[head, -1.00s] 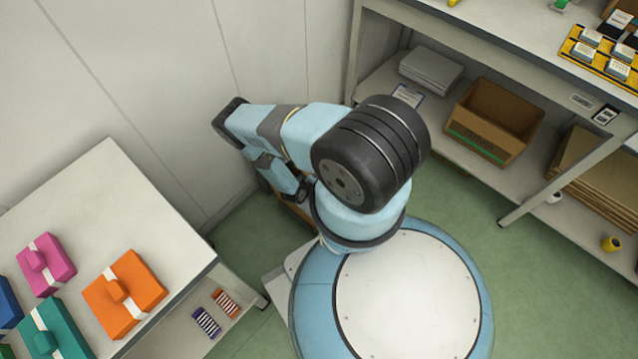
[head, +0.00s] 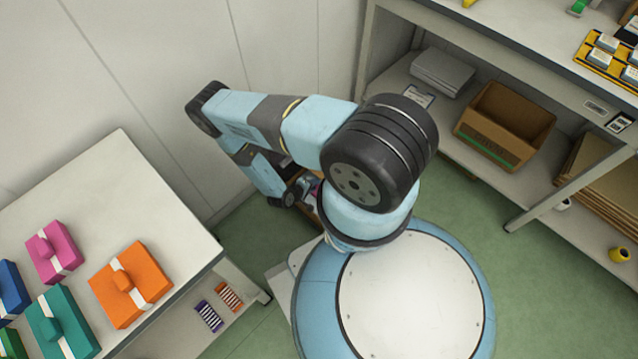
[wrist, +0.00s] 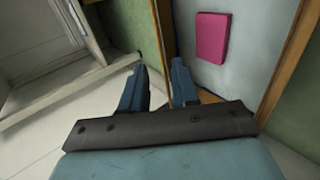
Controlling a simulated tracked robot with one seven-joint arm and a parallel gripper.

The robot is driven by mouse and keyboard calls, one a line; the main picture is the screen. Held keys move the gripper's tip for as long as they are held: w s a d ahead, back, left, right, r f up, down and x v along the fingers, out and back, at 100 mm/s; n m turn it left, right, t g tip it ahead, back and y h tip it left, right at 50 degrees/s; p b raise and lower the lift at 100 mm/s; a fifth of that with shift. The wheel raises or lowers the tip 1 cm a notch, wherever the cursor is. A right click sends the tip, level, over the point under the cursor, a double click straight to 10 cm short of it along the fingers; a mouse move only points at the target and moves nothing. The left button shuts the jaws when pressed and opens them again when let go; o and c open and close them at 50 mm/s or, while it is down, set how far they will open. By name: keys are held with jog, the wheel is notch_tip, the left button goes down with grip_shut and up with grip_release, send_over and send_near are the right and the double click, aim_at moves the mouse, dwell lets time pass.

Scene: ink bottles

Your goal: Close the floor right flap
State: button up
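In the wrist view my gripper (wrist: 158,86) has its two blue fingers apart, with nothing visibly pinched between them. Beyond the fingers is a brown-edged box (wrist: 162,30) with a grey inner surface and a pink block (wrist: 212,38) inside. The box's near-left brown edge runs up from the gap between the fingers. I cannot tell whether the fingers touch it, or which brown part is the right flap. In the head view my arm hides most of the box and the gripper; only a bit of brown shows beneath the arm.
A white table (head: 130,185) with several coloured boxes stands at left, with a lower shelf beneath. A shelf unit (head: 545,185) at right holds an open cardboard box (head: 505,125). The wall (head: 150,70) is close behind my arm. Green floor (head: 465,215) is clear between my base and the shelf.

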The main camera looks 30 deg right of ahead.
jog(key=shift+v, duration=1.05)
